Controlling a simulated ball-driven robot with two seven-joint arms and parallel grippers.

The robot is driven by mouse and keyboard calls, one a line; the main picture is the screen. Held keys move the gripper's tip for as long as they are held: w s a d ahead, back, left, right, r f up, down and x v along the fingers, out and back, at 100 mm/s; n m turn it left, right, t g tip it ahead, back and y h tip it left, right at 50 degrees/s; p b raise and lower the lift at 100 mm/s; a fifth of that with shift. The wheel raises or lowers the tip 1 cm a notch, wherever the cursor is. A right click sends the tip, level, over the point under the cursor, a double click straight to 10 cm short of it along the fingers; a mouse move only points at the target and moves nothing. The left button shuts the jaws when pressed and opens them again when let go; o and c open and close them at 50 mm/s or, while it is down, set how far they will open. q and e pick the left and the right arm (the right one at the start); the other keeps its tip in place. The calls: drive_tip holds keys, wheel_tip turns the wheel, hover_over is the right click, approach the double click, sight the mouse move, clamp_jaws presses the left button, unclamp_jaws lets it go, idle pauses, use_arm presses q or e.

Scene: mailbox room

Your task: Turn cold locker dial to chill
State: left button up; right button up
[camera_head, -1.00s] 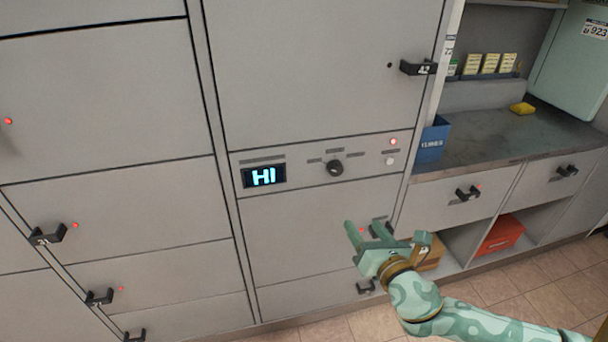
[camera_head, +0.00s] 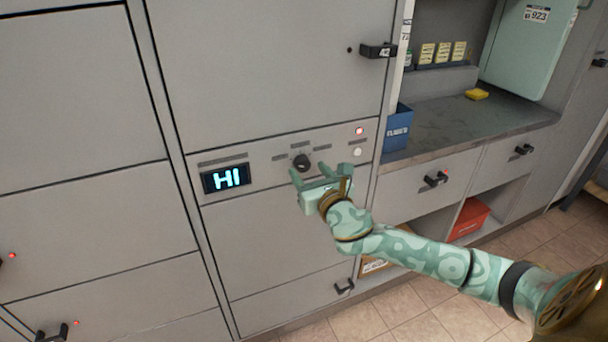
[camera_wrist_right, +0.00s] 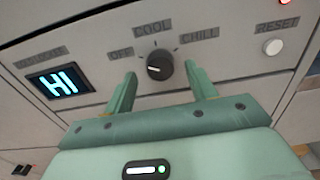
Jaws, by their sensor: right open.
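The dial (camera_head: 302,162) is a round black knob on the grey locker panel (camera_head: 262,158). In the right wrist view the dial (camera_wrist_right: 160,65) has labels OFF at its left, COOL above and CHILL (camera_wrist_right: 200,34) at its right. Its pale mark lies toward the left, near the OFF side. The display (camera_head: 226,179) reads HI. My right gripper (camera_head: 322,174) is open just below the dial. In the wrist view its two fingers (camera_wrist_right: 160,84) stand either side of the dial's lower part, apart from it as far as I can see. My left gripper does not show.
A white RESET button (camera_wrist_right: 272,47) and a red light (camera_head: 360,131) sit right of the dial. A black handle (camera_head: 378,51) sticks out above right. A counter (camera_head: 450,127) with a blue box (camera_head: 397,130) stands to the right. The panel front is otherwise flat.

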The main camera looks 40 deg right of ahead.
drive_tip(key=shift+x, duration=1)
drive_tip(key=c, duration=1)
drive_tip(key=shift+o, duration=0.2)
